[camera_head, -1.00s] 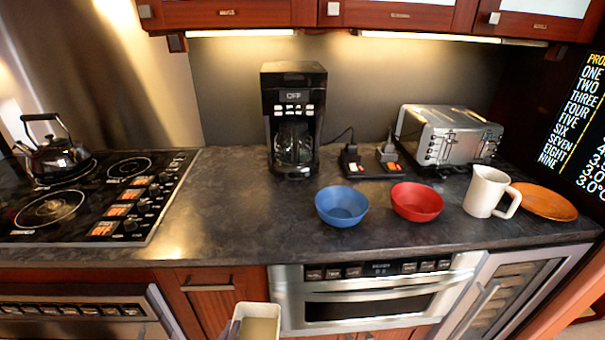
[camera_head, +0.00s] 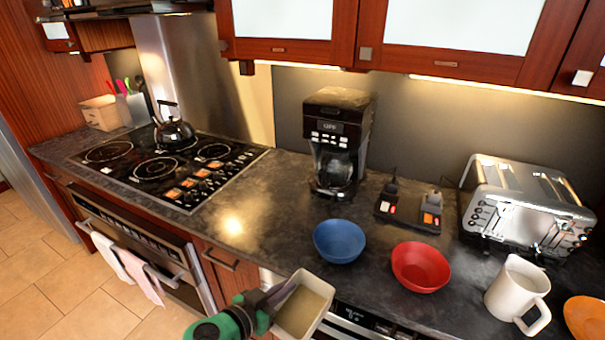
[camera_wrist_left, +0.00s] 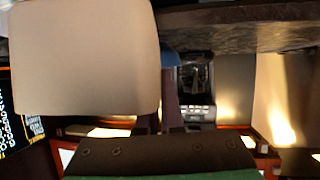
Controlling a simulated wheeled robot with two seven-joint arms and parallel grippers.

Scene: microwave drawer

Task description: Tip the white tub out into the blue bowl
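The white tub (camera_head: 304,305) is in front of the counter edge at the bottom middle of the head view, below and left of the blue bowl. Its opening faces up toward the head camera and its inside looks yellowish; I cannot make out what it holds. My left gripper (camera_head: 277,298), on a green and dark wrist, is shut on the tub's left wall. In the left wrist view the tub (camera_wrist_left: 85,55) fills the upper left. The blue bowl (camera_head: 339,241) stands upright on the counter near the front edge and looks empty. My right gripper is out of view.
A red bowl (camera_head: 420,267) stands right of the blue bowl, then a white mug (camera_head: 517,290) and an orange plate (camera_head: 588,318). A coffee maker (camera_head: 337,140), chargers (camera_head: 410,208) and a toaster (camera_head: 525,210) stand behind. The counter (camera_head: 240,220) left of the blue bowl is clear.

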